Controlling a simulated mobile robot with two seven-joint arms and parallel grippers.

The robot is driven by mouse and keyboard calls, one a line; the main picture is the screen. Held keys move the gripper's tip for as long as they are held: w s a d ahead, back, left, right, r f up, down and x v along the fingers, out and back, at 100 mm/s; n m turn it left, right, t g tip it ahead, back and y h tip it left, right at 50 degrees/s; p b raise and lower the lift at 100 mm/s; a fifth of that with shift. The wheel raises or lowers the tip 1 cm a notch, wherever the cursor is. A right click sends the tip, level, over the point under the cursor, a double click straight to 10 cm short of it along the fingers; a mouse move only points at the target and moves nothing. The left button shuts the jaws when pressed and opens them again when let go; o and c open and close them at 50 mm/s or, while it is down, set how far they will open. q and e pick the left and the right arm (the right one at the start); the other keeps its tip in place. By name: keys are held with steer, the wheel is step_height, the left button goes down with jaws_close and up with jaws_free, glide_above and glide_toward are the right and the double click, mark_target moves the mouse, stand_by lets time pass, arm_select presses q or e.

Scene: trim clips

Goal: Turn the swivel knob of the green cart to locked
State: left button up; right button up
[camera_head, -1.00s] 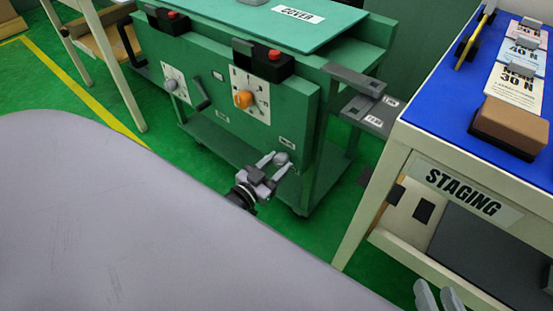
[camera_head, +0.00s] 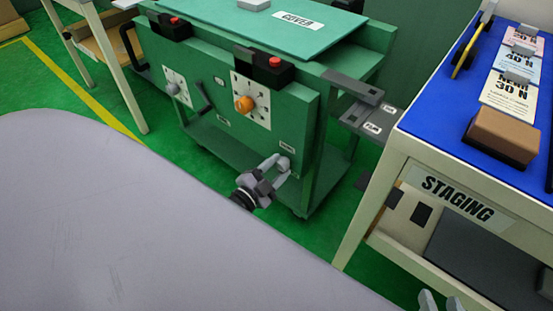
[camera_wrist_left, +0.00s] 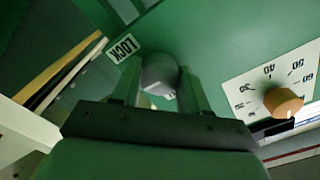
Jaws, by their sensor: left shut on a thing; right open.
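The green cart (camera_head: 222,131) stands ahead. Its grey swivel knob (camera_wrist_left: 158,72) sits low on the front panel, beside a LOCK label (camera_wrist_left: 124,48). A second label below the knob is mostly hidden. My left gripper (camera_head: 274,169) is shut on the knob, with one finger on each side of it in the left wrist view (camera_wrist_left: 160,86). Which way the knob points is hard to tell. My right gripper (camera_head: 441,302) is open and empty at the bottom edge, in front of the staging table.
An orange dial knob (camera_head: 244,104) on a white scale is above the swivel knob. A grey-knob dial (camera_head: 172,87) and a dark lever (camera_head: 204,97) are further left. The staging table (camera_head: 364,205) stands close on the right, with a brown block (camera_head: 503,136) on top.

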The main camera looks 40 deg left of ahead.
stand_by(0.5)
arm_select(q)
steer(key=o, duration=1.1)
steer(key=shift+c, duration=0.2)
steer(key=shift+s, duration=0.1)
steer(key=shift+s, duration=0.3)
steer(key=s+p, duration=0.1)
steer(key=s, duration=0.5)
steer(key=shift+s+a+p, duration=0.2)
steer(key=shift+a+p, duration=0.1)
steer(key=shift+p, duration=0.1)
arm_select(e)
steer(key=shift+s+d+h, duration=0.3)
steer(key=shift+d, duration=0.25)
steer(key=shift+d+r, duration=0.1)
steer(key=shift+r, duration=0.1)
